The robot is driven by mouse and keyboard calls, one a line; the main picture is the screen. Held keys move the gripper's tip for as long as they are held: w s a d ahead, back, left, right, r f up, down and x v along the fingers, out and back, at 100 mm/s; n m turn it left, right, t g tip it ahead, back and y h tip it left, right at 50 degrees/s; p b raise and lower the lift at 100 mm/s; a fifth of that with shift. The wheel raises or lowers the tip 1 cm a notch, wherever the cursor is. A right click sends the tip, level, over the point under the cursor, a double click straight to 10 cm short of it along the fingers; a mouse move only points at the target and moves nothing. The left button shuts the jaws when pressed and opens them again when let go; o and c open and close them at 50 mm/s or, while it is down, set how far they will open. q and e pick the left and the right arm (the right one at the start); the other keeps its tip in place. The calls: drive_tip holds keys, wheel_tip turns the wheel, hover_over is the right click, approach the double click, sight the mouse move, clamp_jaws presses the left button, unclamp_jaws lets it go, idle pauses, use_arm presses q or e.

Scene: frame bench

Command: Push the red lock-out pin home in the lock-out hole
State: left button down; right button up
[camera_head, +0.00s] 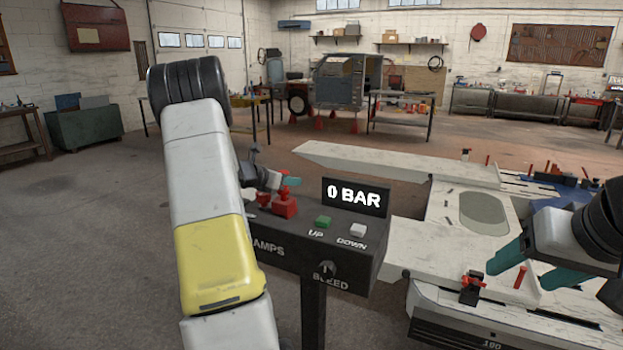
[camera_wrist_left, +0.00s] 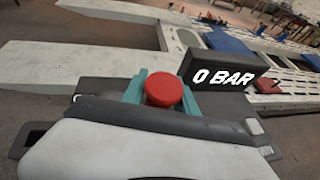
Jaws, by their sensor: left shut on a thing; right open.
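The red lock-out pin shows a round red head in the left wrist view (camera_wrist_left: 163,88). My left gripper (camera_head: 282,184) is shut on it, with teal fingers on both sides of the head. In the head view the red parts (camera_head: 284,207) sit on the black control box, at its back left, under my left fingers. The lock-out hole is hidden, and I cannot tell how deep the pin sits. My right gripper (camera_head: 518,273) is open and empty over the bench at the right.
The control box (camera_head: 372,246) carries a "0 BAR" display (camera_head: 355,197), a green UP button (camera_head: 323,222), a white DOWN button (camera_head: 358,230) and a BLEED knob (camera_head: 327,268). The pale frame bench (camera_head: 423,232) fills the right, with a black clamp (camera_head: 470,289) near my right gripper.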

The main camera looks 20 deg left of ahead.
use_arm(q)
drive_tip(key=shift+f, duration=1.05)
drive_tip(key=c, duration=0.9)
unclamp_jaws()
drive_tip(key=shift+f, duration=0.1)
drive_tip(key=v, duration=0.7)
drive_tip(key=shift+s+a, duration=0.15)
drive_tip(key=shift+s, duration=0.2)
